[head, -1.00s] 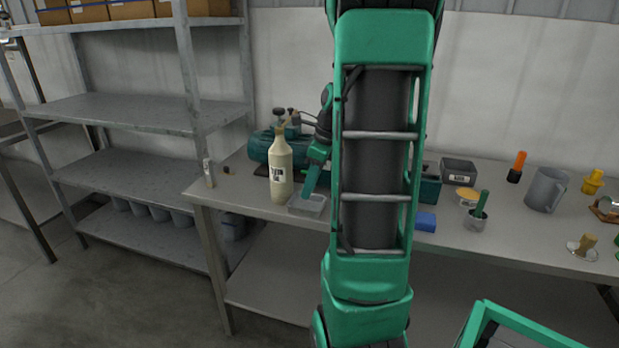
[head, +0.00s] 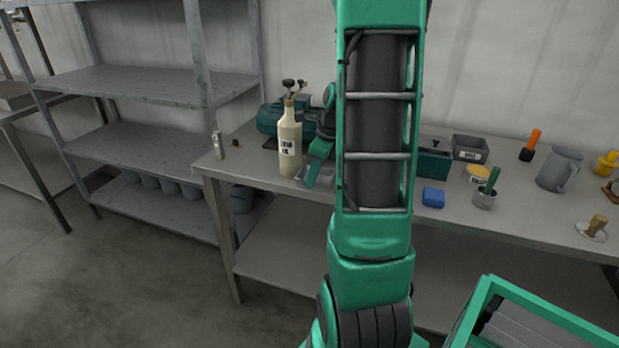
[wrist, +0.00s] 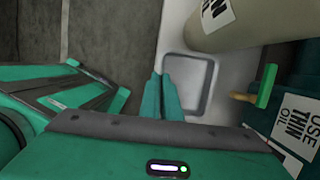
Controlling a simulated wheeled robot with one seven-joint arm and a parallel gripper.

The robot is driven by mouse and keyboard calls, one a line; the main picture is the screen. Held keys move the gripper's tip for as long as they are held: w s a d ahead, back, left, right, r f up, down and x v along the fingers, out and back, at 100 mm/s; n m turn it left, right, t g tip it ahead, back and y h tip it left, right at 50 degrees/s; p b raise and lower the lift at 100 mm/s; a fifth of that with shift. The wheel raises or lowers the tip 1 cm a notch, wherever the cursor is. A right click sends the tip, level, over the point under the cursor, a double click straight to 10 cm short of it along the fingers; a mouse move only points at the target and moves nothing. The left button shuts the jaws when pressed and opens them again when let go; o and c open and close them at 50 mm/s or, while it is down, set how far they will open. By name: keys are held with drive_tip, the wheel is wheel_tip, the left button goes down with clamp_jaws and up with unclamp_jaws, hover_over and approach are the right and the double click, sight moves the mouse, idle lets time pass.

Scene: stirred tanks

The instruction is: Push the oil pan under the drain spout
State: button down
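The oil pan is a small, shallow grey tray (wrist: 212,88) on the bench in the wrist view. In the head view, its edge (head: 328,188) shows beside the bottle, partly hidden by my gripper. My gripper (wrist: 161,76) has its two green fingers together and empty, at the pan's left side in the wrist view. I cannot tell whether they touch the pan. In the head view, my gripper (head: 311,184) points down at the pan. A brass drain spout (wrist: 241,97) with a green handle shows right of the pan, apart from it.
A cream oil bottle (head: 290,143) stands close beside the pan and also shows in the wrist view (wrist: 240,22). The green pump (head: 272,118) is behind it. A blue block (head: 433,197), a grey bin (head: 470,148) and a mug (head: 559,169) stand to the right.

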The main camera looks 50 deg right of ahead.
sight(318, 178)
drive_tip(key=shift+d, duration=0.15)
drive_tip(key=shift+w+d, duration=0.35)
drive_tip(key=shift+d, duration=0.5)
drive_tip(key=shift+w+d, duration=0.35)
drive_tip(key=shift+d, duration=0.5)
drive_tip(key=shift+w+d, duration=0.35)
drive_tip(key=shift+d, duration=0.5)
drive_tip(key=c, duration=2.5)
unclamp_jaws()
drive_tip(key=o, duration=0.6)
drive_tip(key=shift+c, duration=0.2)
drive_tip(key=shift+r, duration=0.1)
drive_tip(key=v, duration=1)
drive_tip(key=shift+r, duration=0.25)
